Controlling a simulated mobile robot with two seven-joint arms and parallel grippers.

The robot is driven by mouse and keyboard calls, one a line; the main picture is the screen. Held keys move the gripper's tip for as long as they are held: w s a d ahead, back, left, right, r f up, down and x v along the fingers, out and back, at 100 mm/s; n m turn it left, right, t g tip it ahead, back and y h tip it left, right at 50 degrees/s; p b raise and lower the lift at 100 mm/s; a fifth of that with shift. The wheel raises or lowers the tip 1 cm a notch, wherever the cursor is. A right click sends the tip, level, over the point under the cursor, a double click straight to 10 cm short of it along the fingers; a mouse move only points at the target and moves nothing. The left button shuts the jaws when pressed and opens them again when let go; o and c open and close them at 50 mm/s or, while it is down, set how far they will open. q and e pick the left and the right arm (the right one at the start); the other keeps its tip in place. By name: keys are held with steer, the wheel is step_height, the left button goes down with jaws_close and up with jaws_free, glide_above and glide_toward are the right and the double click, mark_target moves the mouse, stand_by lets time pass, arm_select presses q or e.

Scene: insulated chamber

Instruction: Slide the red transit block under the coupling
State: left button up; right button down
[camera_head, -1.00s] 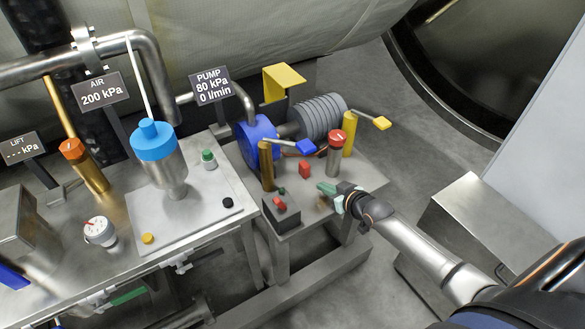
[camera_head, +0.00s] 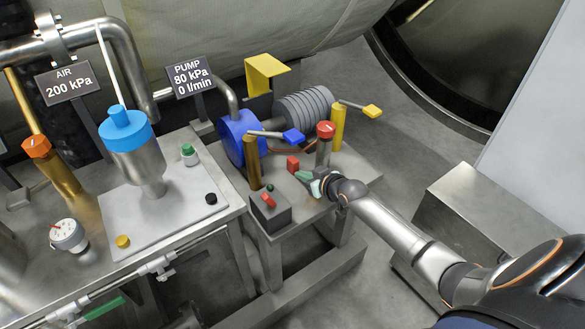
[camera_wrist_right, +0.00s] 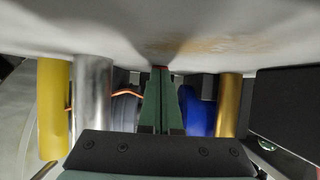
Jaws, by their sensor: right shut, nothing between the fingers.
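The red transit block (camera_head: 293,164) is a small red piece on the pump stand, in front of the coupling area between the blue pump (camera_head: 241,137) and the grey ribbed motor (camera_head: 304,112). The coupling itself is mostly hidden behind the levers. My right gripper (camera_head: 306,179) is shut and empty, its green fingertips low over the stand, just in front of the block. I cannot tell whether they touch it. In the right wrist view my fingers (camera_wrist_right: 161,103) are together, with a sliver of red (camera_wrist_right: 160,68) at their tips. My left gripper is not in view.
A red-capped post (camera_head: 325,145) and a yellow post (camera_head: 338,128) stand right of the block; a brass post (camera_head: 252,162) stands left. A blue-handled lever (camera_head: 293,136) hangs above. A small switch box (camera_head: 271,213) sits at the stand's front left corner.

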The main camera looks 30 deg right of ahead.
mark_target(288, 161)
steer(key=shift+w, duration=0.2)
stand_by(0.3)
steer(key=shift+w+a+b, duration=0.15)
steer(key=shift+w+b, duration=0.75)
steer(key=shift+w, duration=0.3)
steer(key=shift+w+a+f+b, duration=0.1)
steer(key=shift+w+b, duration=0.85)
steer(key=shift+w, duration=0.15)
steer(key=shift+w+a+f+b, duration=0.1)
steer(key=shift+w+b, duration=0.8)
steer(key=shift+w, duration=0.2)
steer(key=shift+w, duration=0.3)
steer(key=shift+w+r, duration=0.15)
steer(key=shift+w, duration=0.05)
steer(key=shift+s+r, duration=0.1)
stand_by(0.3)
